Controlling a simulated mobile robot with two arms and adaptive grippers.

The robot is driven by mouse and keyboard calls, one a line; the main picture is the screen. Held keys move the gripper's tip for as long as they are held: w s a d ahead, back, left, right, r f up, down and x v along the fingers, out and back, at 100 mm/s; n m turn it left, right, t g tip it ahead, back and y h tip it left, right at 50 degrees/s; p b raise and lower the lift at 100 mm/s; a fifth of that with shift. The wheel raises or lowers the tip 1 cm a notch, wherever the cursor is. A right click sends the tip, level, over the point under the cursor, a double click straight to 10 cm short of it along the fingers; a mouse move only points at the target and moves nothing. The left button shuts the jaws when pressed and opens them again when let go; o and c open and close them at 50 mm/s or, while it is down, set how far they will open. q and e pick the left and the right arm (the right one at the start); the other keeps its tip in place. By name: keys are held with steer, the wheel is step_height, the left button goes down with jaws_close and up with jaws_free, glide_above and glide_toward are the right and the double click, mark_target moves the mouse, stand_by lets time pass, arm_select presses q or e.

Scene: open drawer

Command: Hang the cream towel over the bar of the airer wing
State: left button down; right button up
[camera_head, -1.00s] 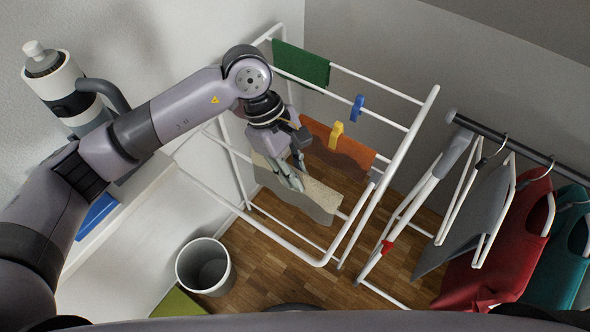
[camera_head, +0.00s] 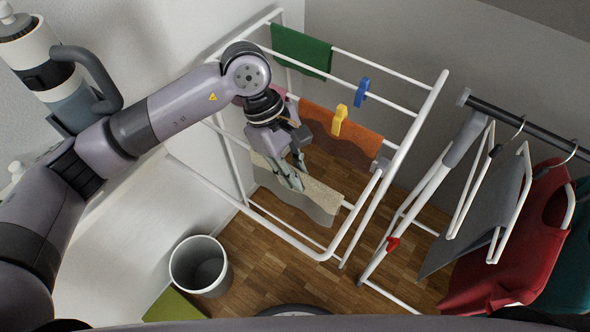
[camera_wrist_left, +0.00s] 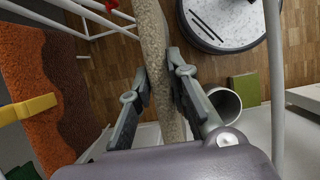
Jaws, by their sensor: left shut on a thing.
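The cream towel (camera_head: 312,197) is in the middle of the head view, at the airer wing, in line with a white bar (camera_head: 347,204) that shows at its right end. How far it lies over that bar is hard to tell. My left gripper (camera_head: 297,178) is shut on the towel's upper edge. In the left wrist view, the towel (camera_wrist_left: 154,40) runs as a thick band between the two fingers of my left gripper (camera_wrist_left: 160,85). The white airer (camera_head: 410,140) stands around and behind the towel. My right gripper is out of view.
A green cloth (camera_head: 301,52), an orange towel (camera_head: 325,122), a blue peg (camera_head: 362,92) and a yellow peg (camera_head: 339,120) are on the airer. A bin (camera_head: 200,266) stands on the wooden floor at front left. A garment rail (camera_head: 520,128) with clothes is at right. A round disc (camera_wrist_left: 225,20) lies on the floor.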

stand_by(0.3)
arm_select(q)
steer(key=c, duration=1.4)
jaws_free()
steer(key=shift+f, duration=0.1)
steer(key=shift+c, duration=0.2)
